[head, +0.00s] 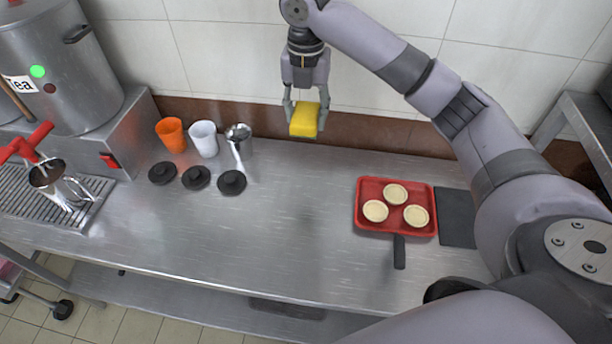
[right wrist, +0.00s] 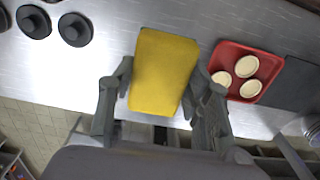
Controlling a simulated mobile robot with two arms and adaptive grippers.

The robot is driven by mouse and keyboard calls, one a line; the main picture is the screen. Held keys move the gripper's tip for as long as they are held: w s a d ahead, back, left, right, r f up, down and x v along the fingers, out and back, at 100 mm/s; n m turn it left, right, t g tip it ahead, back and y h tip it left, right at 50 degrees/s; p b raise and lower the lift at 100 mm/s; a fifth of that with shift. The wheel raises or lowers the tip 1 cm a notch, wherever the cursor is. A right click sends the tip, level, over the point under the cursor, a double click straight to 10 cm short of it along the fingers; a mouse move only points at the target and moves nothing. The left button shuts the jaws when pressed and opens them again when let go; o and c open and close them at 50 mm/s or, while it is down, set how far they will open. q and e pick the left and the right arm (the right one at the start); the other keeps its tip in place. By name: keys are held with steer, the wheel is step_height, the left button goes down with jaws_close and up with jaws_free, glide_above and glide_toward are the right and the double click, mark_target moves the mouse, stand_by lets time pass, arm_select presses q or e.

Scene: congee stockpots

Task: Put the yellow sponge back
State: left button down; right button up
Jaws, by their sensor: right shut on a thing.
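The yellow sponge (head: 304,120) is held between the fingers of my right gripper (head: 306,104), above the back part of the steel counter (head: 290,220). In the right wrist view the sponge (right wrist: 163,72) fills the gap between the two fingers of the right gripper (right wrist: 160,90), which is shut on it. The sponge appears clear of the counter and of other things. My left gripper is not in view.
An orange cup (head: 171,134), a white cup (head: 204,138) and a metal cup (head: 239,142) stand at the back left, with black lids (head: 196,178) before them. A red tray (head: 366,222) with tarts lies right, beside a dark mat (head: 457,218). The counter's middle is clear.

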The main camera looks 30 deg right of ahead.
mark_target(306, 180)
step_height(306, 180, down, 19)
steer(key=shift+r+p, duration=0.15)
steer(key=shift+p, duration=1.1)
steer(key=shift+f, duration=0.2)
steer(key=shift+f, duration=0.15)
steer(key=o, duration=1.1)
step_height(306, 180, up, 12)
steer(key=b, duration=0.2)
steer(key=shift+r, duration=0.2)
